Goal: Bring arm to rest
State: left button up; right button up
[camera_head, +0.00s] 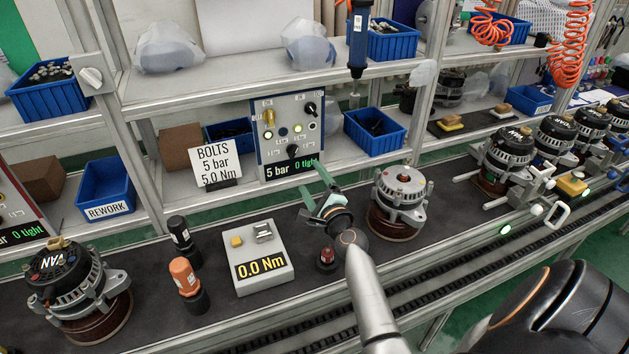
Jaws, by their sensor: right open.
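My right arm comes in from the lower right, and its gripper (314,183) is over the workbench, in front of the control panel. Its two green fingers are spread apart with nothing between them. An alternator without a label (400,195) stands on a brown round base just right of the gripper. A torque display (262,257) reading 0.0 Nm lies to its left. A small red-topped item (327,258) stands below the gripper. My left gripper does not show.
A control panel (292,135) reading 5 bar stands behind. An orange-topped tool (185,277), a black one (180,232) and a VAN alternator (75,275) are at left. More alternators (505,155) line the right. A blue tool (359,35) hangs above.

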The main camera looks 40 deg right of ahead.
jog(key=shift+w, duration=0.1)
dwell(0.3)
jog(key=s+a+f+n+g+y, duration=0.35)
jog(key=s+a+n, duration=0.25)
jog(key=a+n, duration=0.35)
jog(key=s+a+f+n+g+y, duration=0.3)
jog(key=s+a+f+n+y, duration=0.15)
jog(key=a+n, duration=0.45)
jog(key=s+a+f+n+g+h, duration=0.2)
jog(key=s+n+g, duration=0.7)
jog(key=s, duration=1.2)
jog(key=w+a+f+n+t, duration=0.1)
jog(key=a+f+t, duration=0.1)
jog(key=f, duration=0.3)
jog(key=w+a+f+n+t+y, duration=0.1)
jog(key=w+a+f+t, duration=0.1)
jog(key=f+t, duration=0.3)
jog(key=shift+w+a+f+y, duration=0.15)
jog(key=shift+w+f+y, duration=0.15)
jog(key=shift+f, duration=0.25)
